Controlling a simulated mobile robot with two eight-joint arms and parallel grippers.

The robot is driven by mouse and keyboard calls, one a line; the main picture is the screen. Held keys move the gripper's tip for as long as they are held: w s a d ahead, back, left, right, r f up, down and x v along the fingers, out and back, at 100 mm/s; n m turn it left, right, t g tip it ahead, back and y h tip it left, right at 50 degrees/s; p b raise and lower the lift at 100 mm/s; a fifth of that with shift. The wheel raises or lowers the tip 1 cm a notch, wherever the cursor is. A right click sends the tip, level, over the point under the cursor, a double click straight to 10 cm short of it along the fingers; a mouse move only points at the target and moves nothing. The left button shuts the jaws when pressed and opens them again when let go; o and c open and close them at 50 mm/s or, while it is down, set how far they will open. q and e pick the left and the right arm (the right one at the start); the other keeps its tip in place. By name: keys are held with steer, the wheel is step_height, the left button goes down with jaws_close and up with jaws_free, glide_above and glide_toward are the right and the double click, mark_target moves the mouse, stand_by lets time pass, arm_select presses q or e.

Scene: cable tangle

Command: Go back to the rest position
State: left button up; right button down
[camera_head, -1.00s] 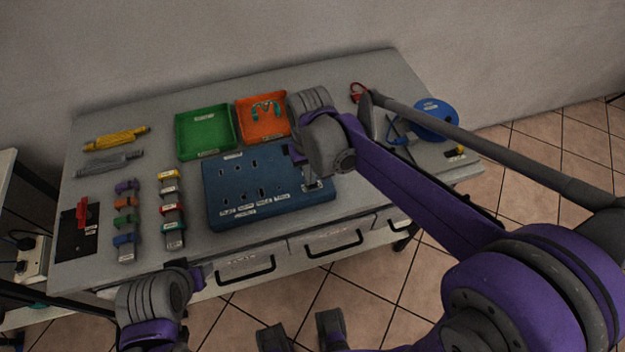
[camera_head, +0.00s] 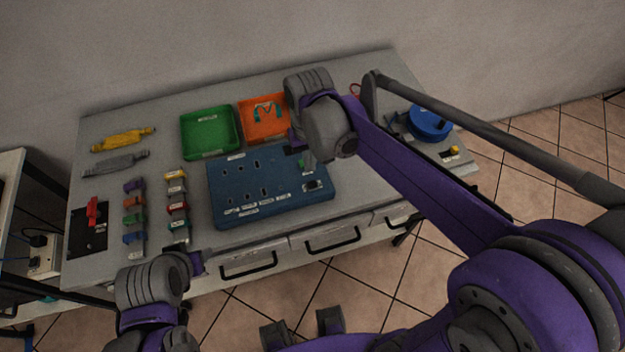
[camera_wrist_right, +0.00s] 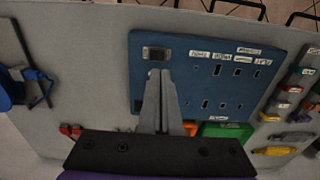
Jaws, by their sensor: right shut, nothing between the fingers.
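My right gripper (camera_head: 306,163) is over the right part of the blue socket board (camera_head: 240,206), partly hidden by its own wrist in the head view. In the right wrist view its two grey fingers (camera_wrist_right: 160,78) are together with nothing between them. Their tips appear just beside the dark rectangular socket (camera_wrist_right: 156,53) of the board; I cannot tell whether they touch it. My left arm's wrist (camera_head: 150,286) is at the table's front edge, lower left; its fingers cannot be made out.
Behind the board are a green tray (camera_head: 186,153) and an orange tray (camera_head: 252,133). Several coloured connectors (camera_head: 134,218), a red switch (camera_head: 92,210) and yellow and grey plugs lie left. A blue cable reel (camera_head: 430,124) is at the right. Drawers with handles (camera_head: 333,243) face the front.

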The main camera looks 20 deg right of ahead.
steer(key=shift+s, duration=0.1)
steer(key=s+d+f+t, duration=0.1)
steer(key=s+d+t, duration=0.1)
steer(key=s, duration=0.5)
steer(key=s+d+f+t, duration=0.1)
steer(key=s+d+t, duration=0.2)
steer(key=s, duration=0.4)
steer(key=shift+d+f, duration=0.4)
steer(key=shift+d, duration=0.45)
steer(key=shift+w, duration=0.1)
